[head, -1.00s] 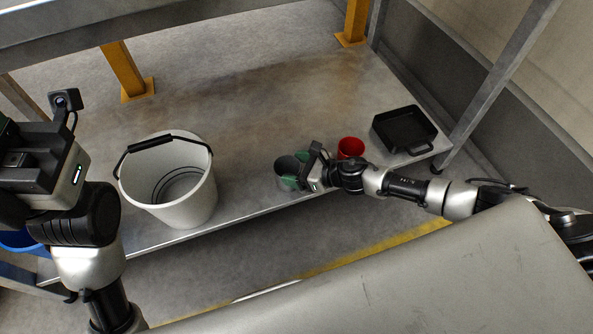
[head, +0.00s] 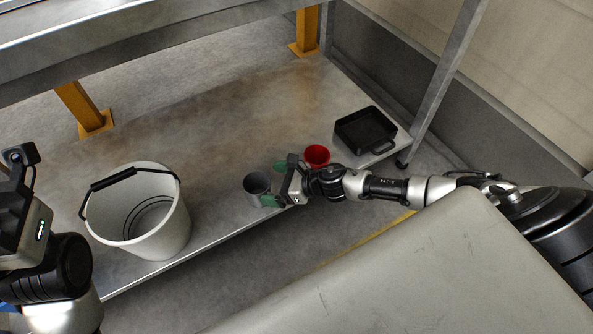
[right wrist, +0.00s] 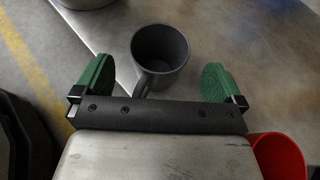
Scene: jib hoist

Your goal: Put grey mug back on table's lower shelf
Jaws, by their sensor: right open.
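The grey mug (head: 257,185) stands upright on the table's lower shelf (head: 225,135), close to its front edge. My right gripper (head: 276,183) is open just right of the mug, its green fingertips apart. In the right wrist view the mug (right wrist: 160,50) is beyond the open, empty fingers (right wrist: 158,82), with its handle pointing back towards the gripper. The fingers do not touch the mug. My left gripper (head: 22,215) shows only in part at the left edge; its fingers are out of frame.
A red mug (head: 317,155) stands right of my right gripper, close to it; it also shows in the wrist view (right wrist: 280,157). A black pan (head: 365,131) is farther right, a white bucket (head: 160,225) left. The shelf behind the mugs is clear.

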